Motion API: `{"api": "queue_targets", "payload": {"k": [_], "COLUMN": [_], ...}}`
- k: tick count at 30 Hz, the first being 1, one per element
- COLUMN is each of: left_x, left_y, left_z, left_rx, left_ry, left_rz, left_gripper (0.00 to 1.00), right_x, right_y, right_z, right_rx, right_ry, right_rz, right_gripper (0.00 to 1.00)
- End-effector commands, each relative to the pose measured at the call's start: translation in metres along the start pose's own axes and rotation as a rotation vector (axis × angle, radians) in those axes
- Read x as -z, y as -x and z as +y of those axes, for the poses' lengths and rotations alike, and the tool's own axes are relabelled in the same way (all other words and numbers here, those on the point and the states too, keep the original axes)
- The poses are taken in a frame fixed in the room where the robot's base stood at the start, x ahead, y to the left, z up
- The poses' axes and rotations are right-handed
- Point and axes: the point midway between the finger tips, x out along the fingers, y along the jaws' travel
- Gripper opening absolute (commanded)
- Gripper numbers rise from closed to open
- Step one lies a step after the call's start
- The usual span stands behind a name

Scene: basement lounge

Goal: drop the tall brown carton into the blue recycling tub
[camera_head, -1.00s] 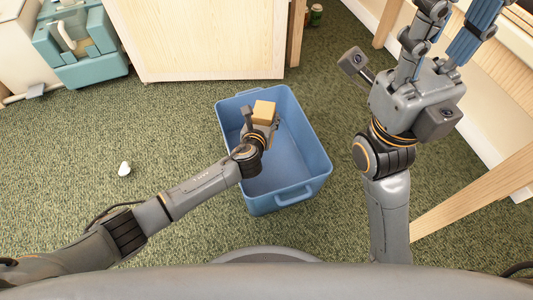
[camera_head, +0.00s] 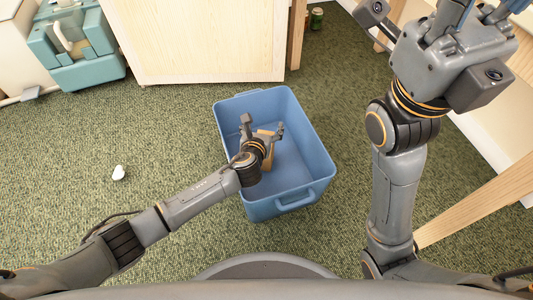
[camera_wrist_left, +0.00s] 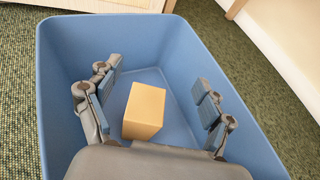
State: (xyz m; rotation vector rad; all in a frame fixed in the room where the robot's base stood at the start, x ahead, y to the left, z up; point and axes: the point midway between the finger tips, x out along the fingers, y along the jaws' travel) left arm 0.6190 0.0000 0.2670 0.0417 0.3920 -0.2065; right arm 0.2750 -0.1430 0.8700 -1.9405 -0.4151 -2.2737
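The blue recycling tub (camera_head: 310,150) stands on the carpet in front of me. My left gripper (camera_head: 262,122) is inside the tub's opening, pointing down into it. In the left wrist view its two fingers (camera_wrist_left: 158,95) are spread wide, with gaps on both sides of the tall brown carton (camera_wrist_left: 145,108). The carton is within the tub (camera_wrist_left: 55,100) and appears to rest on its floor, clear of the fingers. In the head view the carton (camera_head: 268,161) is mostly hidden by the gripper. My right gripper (camera_head: 482,12) is raised at the upper right, fingers apart, tips cut off.
A small white object (camera_head: 118,172) lies on the carpet left of the tub. A pale wooden cabinet (camera_head: 210,40) stands behind the tub, with a teal case (camera_head: 80,55) to its left. Wooden legs (camera_head: 480,205) stand at the right. A green can (camera_head: 317,18) is at the back.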

Motion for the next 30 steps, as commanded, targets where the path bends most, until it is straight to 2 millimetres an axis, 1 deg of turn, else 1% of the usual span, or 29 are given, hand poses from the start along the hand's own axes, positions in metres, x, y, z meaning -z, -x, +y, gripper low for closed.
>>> {"api": "queue_targets", "payload": {"k": [7, 11, 14, 24, 27, 30], "left_x": [0.000, 0.001, 0.001, 0.001, 0.001, 0.000], "left_y": [0.000, 0.006, 0.018, 0.086, 0.102, 0.113], "left_z": [0.000, 0.000, 0.000, 0.000, 0.000, 0.000], "left_rx": [0.000, 0.000, 0.001, 0.003, 0.001, 0.001], "left_ry": [0.000, 0.000, 0.001, 0.001, 0.000, 0.000], "left_rz": [0.001, 0.000, 0.000, 0.001, 0.002, 0.000], "left_gripper": [0.82, 0.82, 0.82, 0.82, 0.82, 0.82], "right_x": [0.000, -0.001, -0.001, 0.000, 0.000, 0.000], "right_y": [0.001, 0.001, 0.001, 0.001, 0.000, 0.000], "right_z": [0.000, 0.000, 0.000, 0.000, 0.000, 0.000], "right_rx": [-0.001, -0.001, -0.001, -0.001, -0.001, -0.001], "right_ry": [0.000, 0.000, 0.000, 0.000, 0.000, 0.000], "right_rz": [-0.002, -0.003, -0.002, -0.002, -0.001, -0.001], "right_gripper": [0.40, 0.40, 0.40, 0.40, 0.40, 0.40]}}
